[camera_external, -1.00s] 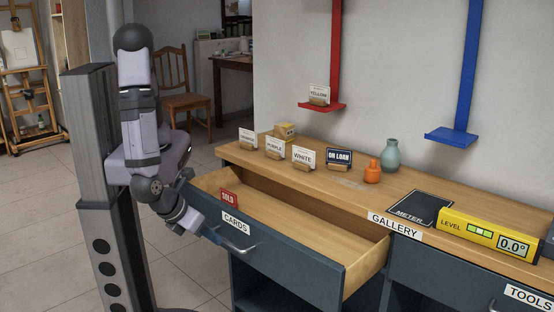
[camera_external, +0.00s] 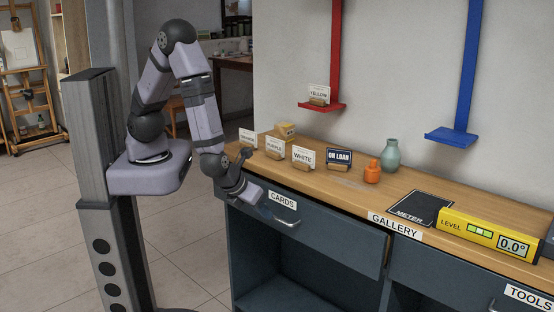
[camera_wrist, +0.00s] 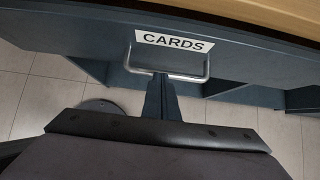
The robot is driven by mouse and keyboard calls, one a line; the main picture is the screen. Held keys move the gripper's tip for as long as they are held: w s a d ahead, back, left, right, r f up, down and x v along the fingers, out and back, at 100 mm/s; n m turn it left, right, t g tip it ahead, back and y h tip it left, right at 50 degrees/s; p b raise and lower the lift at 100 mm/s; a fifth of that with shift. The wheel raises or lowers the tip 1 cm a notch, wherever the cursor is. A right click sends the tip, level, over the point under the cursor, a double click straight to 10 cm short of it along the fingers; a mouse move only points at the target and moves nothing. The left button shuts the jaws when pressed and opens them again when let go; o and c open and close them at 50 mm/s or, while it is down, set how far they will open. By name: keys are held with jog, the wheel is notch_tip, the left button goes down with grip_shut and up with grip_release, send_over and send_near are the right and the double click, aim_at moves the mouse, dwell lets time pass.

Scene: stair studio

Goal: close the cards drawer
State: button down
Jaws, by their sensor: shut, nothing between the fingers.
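The cards drawer (camera_external: 325,235) is a dark blue-grey front with a white CARDS label and a metal handle (camera_external: 286,221). In the external view its front sits at the cabinet face, under the wooden top, and its inside is hidden. My gripper (camera_external: 268,212) is shut and empty at the drawer front, close by the handle. In the wrist view the drawer front (camera_wrist: 105,45) spans the top, and my gripper (camera_wrist: 161,82) reaches to the handle (camera_wrist: 167,75) below the label. I cannot tell whether the fingers touch it.
Cards in wooden holders, including WHITE (camera_external: 303,157) and ON LOAN (camera_external: 339,159), stand on the cabinet top with an orange bottle (camera_external: 372,172), a green vase (camera_external: 391,155) and a yellow level (camera_external: 490,235). An open shelf space (camera_external: 270,275) lies below the drawer.

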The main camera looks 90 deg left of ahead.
jog(key=shift+w+a, duration=1.2)
jog(key=shift+r, duration=0.1)
jog(key=shift+s+d, duration=0.2)
jog(key=shift+d, duration=0.1)
jog(key=s+d+f+p+v, duration=0.1)
jog(key=p+v, duration=0.2)
jog(key=v, duration=0.9)
jog(key=shift+s+d, duration=0.25)
jog(key=shift+s, duration=0.15)
